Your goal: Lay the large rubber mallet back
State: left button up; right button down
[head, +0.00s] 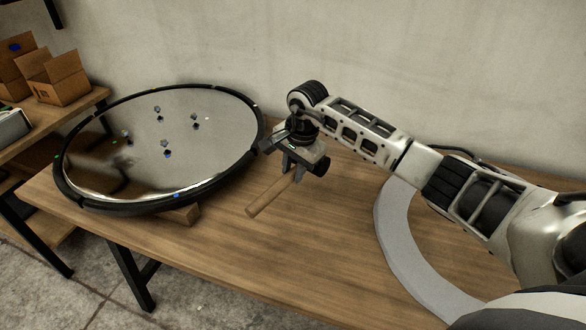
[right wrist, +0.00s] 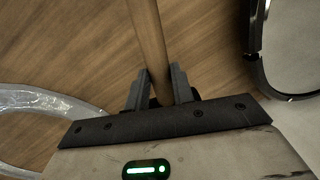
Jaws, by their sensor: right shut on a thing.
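The large rubber mallet shows in the head view as a pale wooden handle (head: 268,197) slanting down to the left, with a dark head (head: 321,167) at its upper right end. My right gripper (head: 297,168) is shut on the handle near the head, over the wooden table (head: 310,235). In the right wrist view the handle (right wrist: 150,40) runs up between the two fingers (right wrist: 158,88), and the mallet's head is out of sight. I cannot tell whether the handle's end touches the table. My left gripper is not in view.
A large round black-rimmed mirror (head: 258,128) with several small bits on it lies left of the gripper, propped on a wood block (head: 186,214). A pale grey ring (head: 392,235) lies on the right. Cardboard boxes (head: 60,82) stand on a shelf at left. The table's front middle is clear.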

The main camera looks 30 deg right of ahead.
jog(key=shift+f+b, duration=0.55)
jog(key=shift+b, duration=0.1)
jog(key=shift+f+b, duration=0.75)
jog(key=shift+f, duration=0.15)
notch_tip(320, 180, down, 2)
jog(key=shift+f+b, duration=0.2)
jog(key=shift+b, duration=0.85)
notch_tip(320, 180, down, 2)
jog(key=shift+w+f+b, duration=0.1)
jog(key=shift+f+b, duration=0.05)
jog(key=shift+b, duration=0.85)
jog(key=shift+f+b, duration=0.55)
jog(key=shift+f, duration=0.15)
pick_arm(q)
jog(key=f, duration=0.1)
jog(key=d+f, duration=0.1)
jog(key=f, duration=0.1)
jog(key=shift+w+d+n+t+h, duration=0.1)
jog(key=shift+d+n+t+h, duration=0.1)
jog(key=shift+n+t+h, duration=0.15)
pick_arm(e)
jog(key=shift+f, duration=0.1)
jog(key=c, duration=1.1)
grip_release()
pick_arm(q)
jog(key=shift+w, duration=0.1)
pick_arm(e)
jog(key=shift+f, duration=0.1)
